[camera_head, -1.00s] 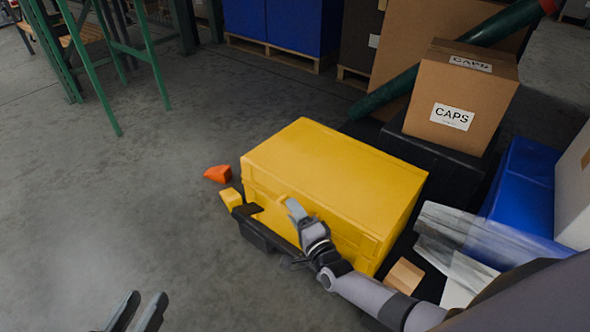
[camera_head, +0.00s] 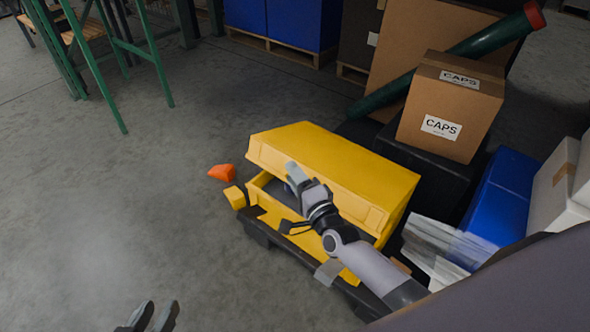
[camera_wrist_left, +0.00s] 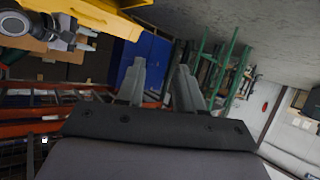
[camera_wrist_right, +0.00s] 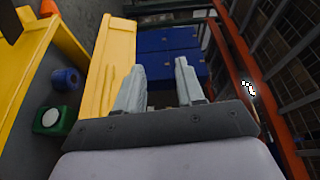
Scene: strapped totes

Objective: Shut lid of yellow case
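The yellow case (camera_head: 262,195) stands in the middle of the head view. Its lid (camera_head: 330,165) is partly raised, with a gap along the front side. My right gripper (camera_head: 294,172) is at the lid's front edge; whether it touches is unclear. In the right wrist view its fingers (camera_wrist_right: 160,85) are apart with nothing seen between them, and the lid (camera_wrist_right: 108,65) is just left of them. A blue roll (camera_wrist_right: 68,78) and a green item (camera_wrist_right: 52,121) lie inside the case. My left gripper (camera_head: 150,316) is open and empty at the bottom left, away from the case (camera_wrist_left: 90,15).
An orange piece (camera_head: 222,172) and a small yellow block (camera_head: 234,197) lie left of the case. A CAPS carton (camera_head: 440,110) on a black tote and a blue tote (camera_head: 500,195) stand right of it. The floor to the left is clear.

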